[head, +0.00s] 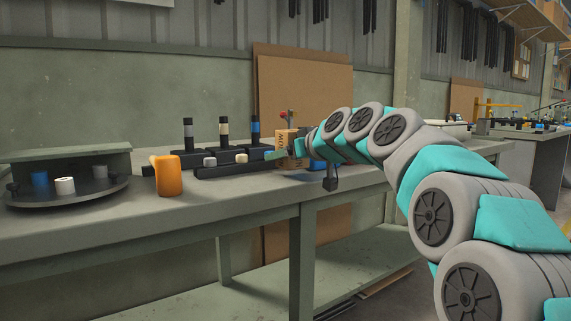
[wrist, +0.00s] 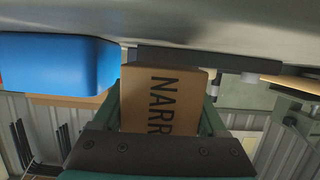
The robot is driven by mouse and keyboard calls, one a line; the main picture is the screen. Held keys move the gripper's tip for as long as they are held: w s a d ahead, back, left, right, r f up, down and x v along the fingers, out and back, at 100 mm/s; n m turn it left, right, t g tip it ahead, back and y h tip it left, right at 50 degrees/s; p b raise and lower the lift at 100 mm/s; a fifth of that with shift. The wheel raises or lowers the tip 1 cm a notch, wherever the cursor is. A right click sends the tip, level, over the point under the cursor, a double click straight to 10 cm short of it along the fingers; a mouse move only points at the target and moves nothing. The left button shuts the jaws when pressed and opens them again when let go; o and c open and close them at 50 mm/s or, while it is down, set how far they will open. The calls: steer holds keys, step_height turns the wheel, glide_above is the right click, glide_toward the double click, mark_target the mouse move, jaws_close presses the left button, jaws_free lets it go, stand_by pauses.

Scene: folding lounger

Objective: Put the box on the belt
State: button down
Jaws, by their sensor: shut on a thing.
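My gripper (head: 285,152) is shut on a small brown cardboard box (head: 286,138) above the workbench. In the wrist view, the box (wrist: 162,98) sits between the two green fingers (wrist: 162,110), with dark letters reading "NARR" on its face. The arm hides part of the box in the head view. A low, long dark strip (head: 226,172) on the bench, just left of the box, may be the belt; I cannot tell for sure. Whether the box touches anything below is unclear.
An orange cylinder (head: 168,175) stands on the bench's front left. A round dark turntable (head: 95,196) holds small cylinders. Posts with coloured tops (head: 223,132) stand behind the strip. A blue rounded object (wrist: 58,63) is close beside the box in the wrist view.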

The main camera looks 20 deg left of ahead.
steer(key=shift+f, duration=0.8)
steer(key=shift+f, duration=0.15)
jaws_free()
steer(key=v, duration=1.2)
